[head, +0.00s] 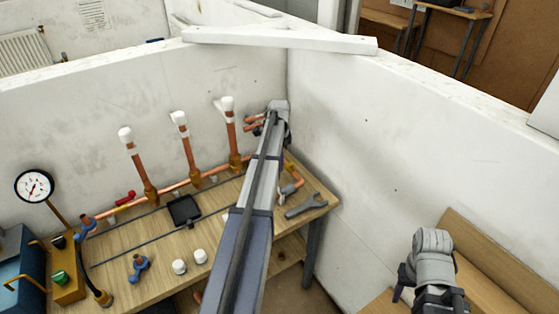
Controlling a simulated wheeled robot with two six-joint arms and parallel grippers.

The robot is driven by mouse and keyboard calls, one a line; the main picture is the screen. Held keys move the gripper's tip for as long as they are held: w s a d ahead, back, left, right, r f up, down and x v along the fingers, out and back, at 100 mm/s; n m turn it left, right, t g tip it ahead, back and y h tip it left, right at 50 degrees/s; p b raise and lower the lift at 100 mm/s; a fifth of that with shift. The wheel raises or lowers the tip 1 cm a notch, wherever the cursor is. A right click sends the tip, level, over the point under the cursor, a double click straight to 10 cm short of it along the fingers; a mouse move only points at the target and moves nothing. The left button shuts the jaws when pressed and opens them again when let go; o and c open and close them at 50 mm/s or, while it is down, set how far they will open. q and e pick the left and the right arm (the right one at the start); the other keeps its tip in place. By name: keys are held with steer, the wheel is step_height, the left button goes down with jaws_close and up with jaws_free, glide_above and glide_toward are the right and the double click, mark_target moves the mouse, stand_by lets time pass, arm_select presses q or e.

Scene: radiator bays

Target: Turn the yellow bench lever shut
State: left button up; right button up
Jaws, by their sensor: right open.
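A small yellow piece (289,159) shows just right of my left arm at the bench's far right end; I cannot tell if it is the lever, and the arm may hide more. My left arm crosses the middle of the view toward the wall corner. Its gripper is mostly hidden at the far end, so its jaws cannot be judged. My right gripper (436,298) is at the lower right, open and empty, well away from the bench.
The wooden bench (122,243) carries copper pipes (190,146) with white caps, a black tray (184,209), a blue valve (138,266) and a grey wrench (304,206). A gauge (34,186) stands left. White walls close the back and right.

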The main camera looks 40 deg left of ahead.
arm_select(q)
step_height(320, 180, up, 7)
steer(key=p, duration=0.5)
steer(key=shift+f+p, duration=0.2)
steer(key=shift+p, duration=0.2)
steer(key=s+d+n, duration=0.1)
steer(key=s+d, duration=0.3)
steer(key=d, duration=0.9)
steer(key=s+d+n, duration=0.1)
steer(key=s+d, duration=0.2)
steer(key=d, duration=1)
steer(key=s+d+f+n+y+b, duration=0.1)
steer(key=s+d+n, duration=0.2)
steer(key=s+d, duration=1.4)
steer(key=shift+s+d, duration=0.4)
steer(key=shift+d, duration=0.35)
